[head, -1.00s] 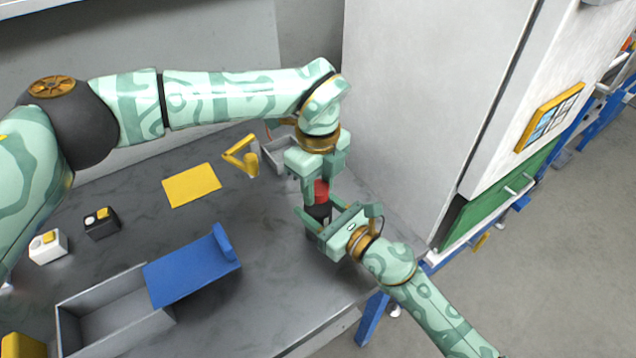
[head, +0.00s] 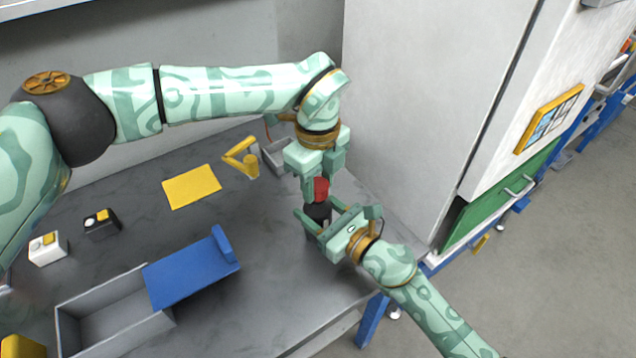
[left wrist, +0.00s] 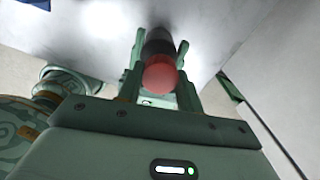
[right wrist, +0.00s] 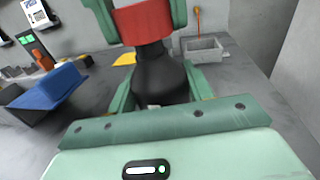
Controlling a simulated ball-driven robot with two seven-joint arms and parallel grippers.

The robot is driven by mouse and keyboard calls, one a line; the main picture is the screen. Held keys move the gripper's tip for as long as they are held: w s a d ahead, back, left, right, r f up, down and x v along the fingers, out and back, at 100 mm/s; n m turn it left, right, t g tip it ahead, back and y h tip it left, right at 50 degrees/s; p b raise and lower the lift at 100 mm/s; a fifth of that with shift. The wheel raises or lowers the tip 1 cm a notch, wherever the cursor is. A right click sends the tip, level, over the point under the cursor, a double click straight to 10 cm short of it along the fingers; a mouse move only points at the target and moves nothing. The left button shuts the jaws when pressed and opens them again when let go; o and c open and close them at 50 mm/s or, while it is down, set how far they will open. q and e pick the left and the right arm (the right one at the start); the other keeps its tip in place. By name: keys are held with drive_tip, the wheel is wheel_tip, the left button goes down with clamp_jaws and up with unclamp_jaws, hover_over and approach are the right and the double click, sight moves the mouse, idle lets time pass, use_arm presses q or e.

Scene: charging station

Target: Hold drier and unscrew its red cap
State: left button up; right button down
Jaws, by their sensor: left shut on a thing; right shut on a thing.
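The drier's dark body (head: 317,212) is upright above the right part of the grey table. Its red cap (head: 321,189) sits at its top. My left gripper (head: 319,186) comes down from above and is shut on the red cap; the cap also shows between its fingers in the left wrist view (left wrist: 160,76). My right gripper (head: 322,222) comes from the lower right and is shut on the drier's dark body, seen between its fingers in the right wrist view (right wrist: 160,80). A narrow dark neck shows below the cap there. The drier's underside is hidden.
The grey table (head: 265,245) carries a blue-lidded grey box (head: 192,268), a yellow plate (head: 191,186), a yellow bent piece (head: 243,160) and a small grey bin (head: 275,155). A tall white cabinet (head: 425,100) stands close to the right.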

sight(318, 184)
use_arm(q)
drive_tip(key=shift+r, duration=0.6)
drive_tip(key=shift+r, duration=2)
use_arm(e)
drive_tip(key=c, duration=0.5)
unclamp_jaws()
use_arm(q)
drive_tip(key=shift+f+b, duration=0.45)
drive_tip(key=shift+f, duration=0.2)
use_arm(e)
drive_tip(key=v, duration=1.1)
drive_tip(key=shift+s+d+f, duration=0.1)
drive_tip(key=shift+s+d, duration=0.25)
